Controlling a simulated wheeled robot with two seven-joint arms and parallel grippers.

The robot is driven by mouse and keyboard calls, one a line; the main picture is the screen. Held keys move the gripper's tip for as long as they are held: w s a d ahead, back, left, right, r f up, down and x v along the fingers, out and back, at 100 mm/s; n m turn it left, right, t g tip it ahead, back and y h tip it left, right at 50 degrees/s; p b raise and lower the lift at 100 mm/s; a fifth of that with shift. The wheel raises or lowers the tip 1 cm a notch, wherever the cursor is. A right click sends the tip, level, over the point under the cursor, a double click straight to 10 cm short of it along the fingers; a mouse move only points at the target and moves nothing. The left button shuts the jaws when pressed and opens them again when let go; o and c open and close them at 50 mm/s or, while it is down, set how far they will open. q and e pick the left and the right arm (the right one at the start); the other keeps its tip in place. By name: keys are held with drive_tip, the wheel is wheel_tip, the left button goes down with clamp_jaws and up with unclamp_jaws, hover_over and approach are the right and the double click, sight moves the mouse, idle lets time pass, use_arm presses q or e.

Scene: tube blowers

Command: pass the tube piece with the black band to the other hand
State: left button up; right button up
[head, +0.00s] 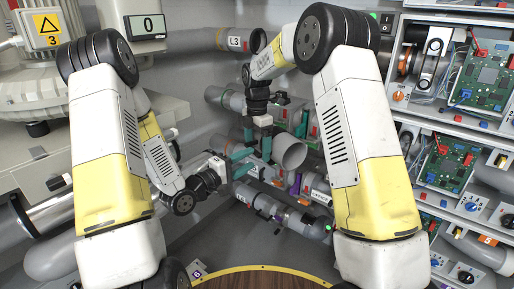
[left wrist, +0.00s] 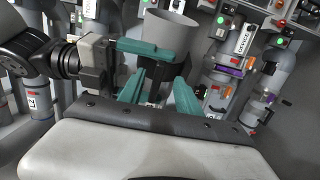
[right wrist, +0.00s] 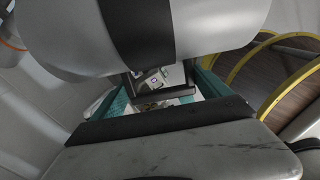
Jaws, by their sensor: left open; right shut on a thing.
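The grey tube piece (head: 290,151) with an open, flared end is held in the air in front of the pipe wall. In the left wrist view the tube (left wrist: 168,32) stands roughly upright, and its black band (left wrist: 157,70) shows lower down. In the right wrist view the tube (right wrist: 215,25) and its black band (right wrist: 140,35) fill the top. My right gripper (head: 259,143) points down and is shut on the tube. My left gripper (left wrist: 158,92) is open, its teal fingers on either side of the tube near the band. Whether they touch it is hidden.
Pipes with valves and coloured labels (head: 290,212) run close behind the grippers. A shelf of circuit boards (head: 480,75) stands at the right. A grey machine (head: 60,85) is at the left. A round wooden surface (head: 265,280) lies at the bottom.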

use_arm(q)
drive_tip(key=v, duration=0.6)
drive_tip(key=a+r+m+g+y, duration=0.3)
drive_tip(key=a+r+m+y, duration=0.3)
drive_tip(key=a+r+y, duration=0.4)
drive_tip(key=s+d+r+m+g, duration=0.2)
drive_tip(key=s+r, duration=0.1)
drive_tip(key=s, duration=0.7)
drive_tip(key=s+d+r+m+g, duration=0.2)
drive_tip(key=s+d+r, duration=0.1)
drive_tip(key=s, duration=0.6)
drive_tip(key=shift+s+d, duration=0.3)
drive_tip(key=shift+s, duration=0.05)
